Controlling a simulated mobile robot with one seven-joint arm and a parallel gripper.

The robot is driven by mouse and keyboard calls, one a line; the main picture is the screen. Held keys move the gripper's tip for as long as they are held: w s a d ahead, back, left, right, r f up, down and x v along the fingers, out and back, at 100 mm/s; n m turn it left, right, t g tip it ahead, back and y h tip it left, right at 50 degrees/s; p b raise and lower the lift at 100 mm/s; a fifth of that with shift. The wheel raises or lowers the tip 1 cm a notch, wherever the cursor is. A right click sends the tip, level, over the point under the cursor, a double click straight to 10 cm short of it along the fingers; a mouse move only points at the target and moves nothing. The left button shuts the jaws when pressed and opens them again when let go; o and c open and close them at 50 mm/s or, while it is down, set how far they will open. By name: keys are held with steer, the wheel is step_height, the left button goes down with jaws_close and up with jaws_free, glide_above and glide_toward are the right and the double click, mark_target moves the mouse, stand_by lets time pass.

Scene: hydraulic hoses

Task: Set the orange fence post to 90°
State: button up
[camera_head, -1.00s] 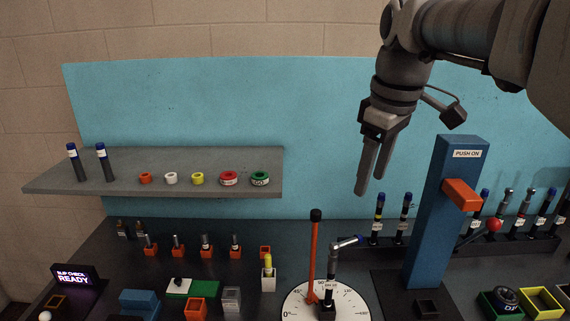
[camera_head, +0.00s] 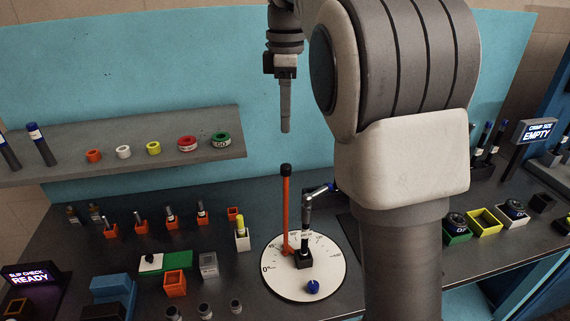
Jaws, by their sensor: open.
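The orange fence post (camera_head: 286,218), a thin upright rod with a black cap, stands on the left part of the white round dial (camera_head: 281,284). Degree marks run around the dial, with 0° at its left edge. My gripper (camera_head: 286,128) points down and is open and empty. It appears above the post's cap with a gap between them. Its fingers are seen edge-on, so the gap between them is hidden.
A blue knob (camera_head: 313,287) sits at the dial's front. Left are orange holders (camera_head: 171,222), a yellow-topped fitting in a white block (camera_head: 242,240), and a grey shelf (camera_head: 110,152) with coloured rings. My arm hides the area right of the dial; bins (camera_head: 484,222) stand beyond it.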

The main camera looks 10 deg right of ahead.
mark_target(286, 166)
step_height(286, 166, down, 12)
steer(key=shift+f+b, duration=0.15)
steer(key=shift+b, duration=0.25)
jaws_close()
stand_by(1.3)
